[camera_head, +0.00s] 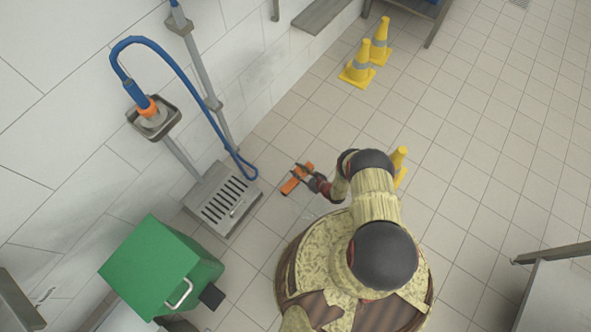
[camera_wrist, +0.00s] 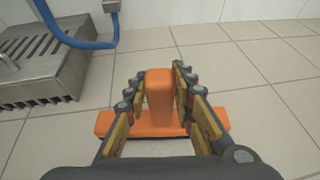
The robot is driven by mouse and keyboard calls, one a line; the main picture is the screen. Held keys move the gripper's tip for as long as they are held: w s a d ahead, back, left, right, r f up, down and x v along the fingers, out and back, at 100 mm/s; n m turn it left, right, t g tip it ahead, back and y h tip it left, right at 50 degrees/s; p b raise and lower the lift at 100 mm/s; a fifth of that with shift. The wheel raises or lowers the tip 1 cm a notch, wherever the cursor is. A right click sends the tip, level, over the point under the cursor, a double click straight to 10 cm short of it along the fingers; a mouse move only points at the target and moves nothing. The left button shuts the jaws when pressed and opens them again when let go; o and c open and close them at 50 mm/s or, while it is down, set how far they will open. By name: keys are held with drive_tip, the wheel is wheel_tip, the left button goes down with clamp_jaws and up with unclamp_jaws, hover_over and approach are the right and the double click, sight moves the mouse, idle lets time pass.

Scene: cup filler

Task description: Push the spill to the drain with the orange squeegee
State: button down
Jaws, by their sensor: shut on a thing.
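The orange squeegee (camera_head: 290,186) is low over the floor, right of the slotted grey metal drain (camera_head: 240,183). In the wrist view its upright handle (camera_wrist: 160,92) stands between my fingers, and its wide bar lies across below. My gripper (camera_wrist: 160,100) is shut on the handle; in the head view my gripper (camera_head: 312,181) is at the squeegee's right side. The slotted drain box (camera_wrist: 48,68) also shows at the upper left of the wrist view, apart from the squeegee.
A blue hose (camera_head: 185,75) hangs down to the drain. A green bin (camera_head: 160,265) stands below the drain in the picture. Yellow cones (camera_head: 357,70) stand at the upper middle, and another cone (camera_head: 399,160) is close to my arm. Open tiled floor lies to the right.

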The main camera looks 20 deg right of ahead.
drive_tip(key=shift+s+d+f, duration=0.1)
drive_tip(key=shift+s+d, duration=0.6)
drive_tip(key=shift+s, duration=0.25)
drive_tip(key=shift+s+d+f, duration=0.1)
drive_tip(key=shift+s+d, duration=0.55)
drive_tip(key=shift+s, duration=0.3)
drive_tip(key=s+d, duration=0.6)
drive_tip(key=s, duration=0.3)
drive_tip(key=s+d, duration=0.6)
drive_tip(key=s, duration=0.4)
drive_tip(key=shift+s+d, duration=0.2)
drive_tip(key=shift+d, duration=0.2)
idle(1.2)
drive_tip(key=shift+r, duration=0.25)
idle(1.5)
